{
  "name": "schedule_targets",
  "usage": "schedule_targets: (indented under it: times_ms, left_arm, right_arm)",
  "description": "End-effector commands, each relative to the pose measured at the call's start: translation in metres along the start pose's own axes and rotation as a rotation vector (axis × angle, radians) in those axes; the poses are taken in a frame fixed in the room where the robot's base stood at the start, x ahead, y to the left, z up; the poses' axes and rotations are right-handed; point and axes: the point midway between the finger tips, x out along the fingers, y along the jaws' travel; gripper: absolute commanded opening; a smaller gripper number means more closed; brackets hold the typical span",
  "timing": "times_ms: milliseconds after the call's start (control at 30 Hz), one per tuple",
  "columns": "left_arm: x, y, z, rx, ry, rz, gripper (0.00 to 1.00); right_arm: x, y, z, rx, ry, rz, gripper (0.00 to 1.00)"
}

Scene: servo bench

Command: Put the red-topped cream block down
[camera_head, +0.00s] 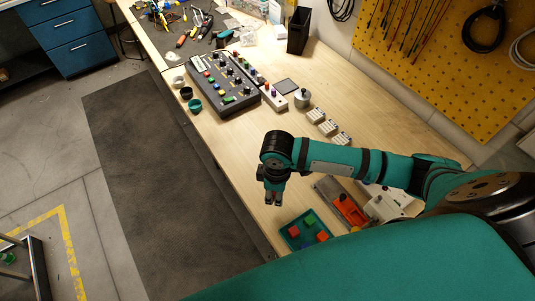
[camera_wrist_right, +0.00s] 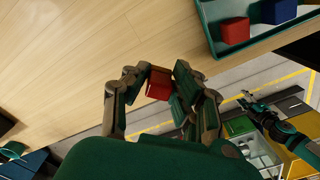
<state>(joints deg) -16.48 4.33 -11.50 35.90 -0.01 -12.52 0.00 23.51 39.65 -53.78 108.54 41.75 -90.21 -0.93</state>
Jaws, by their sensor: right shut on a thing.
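My right gripper (camera_head: 273,198) is over the bench's front edge area in the head view, pointing down. In the right wrist view its fingers (camera_wrist_right: 158,88) are shut on a block with a red face (camera_wrist_right: 158,82). I see only red on it; any cream part is hidden by the fingers or turned away. I cannot tell its height above the bench. A teal arm with a small gripper (camera_wrist_right: 250,104) shows at the right of the wrist view, likely my left one, too small to read. My left gripper is not in the head view.
A teal tray (camera_head: 285,233) with red, green and blue blocks lies near the right gripper. An orange-and-grey tool (camera_head: 348,209) lies beside it. A dark control panel (camera_head: 224,85), several cups and white keypads (camera_head: 329,127) stand farther back. The wood between is bare.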

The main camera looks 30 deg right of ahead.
Motion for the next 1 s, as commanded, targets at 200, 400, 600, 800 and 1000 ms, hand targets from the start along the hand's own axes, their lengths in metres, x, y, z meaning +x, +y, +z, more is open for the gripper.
schedule_targets:
  times_ms: [200,400,600,800,1000]
  left_arm:
    - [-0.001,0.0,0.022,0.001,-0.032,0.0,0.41]
    - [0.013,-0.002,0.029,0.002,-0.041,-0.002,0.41]
    - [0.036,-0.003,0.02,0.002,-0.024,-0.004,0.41]
    - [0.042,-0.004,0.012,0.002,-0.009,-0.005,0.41]
    - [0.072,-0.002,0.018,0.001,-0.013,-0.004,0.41]
  right_arm:
    - [0.004,0.057,-0.011,0.007,0.002,0.004,0.0]
    - [0.017,0.109,-0.02,0.007,0.004,0.004,0.0]
    - [0.017,0.136,-0.024,0.004,0.003,0.003,0.0]
    - [0.016,0.144,-0.025,0.005,0.002,0.001,0.0]
    - [0.037,0.149,-0.026,0.004,0.002,0.002,0.0]
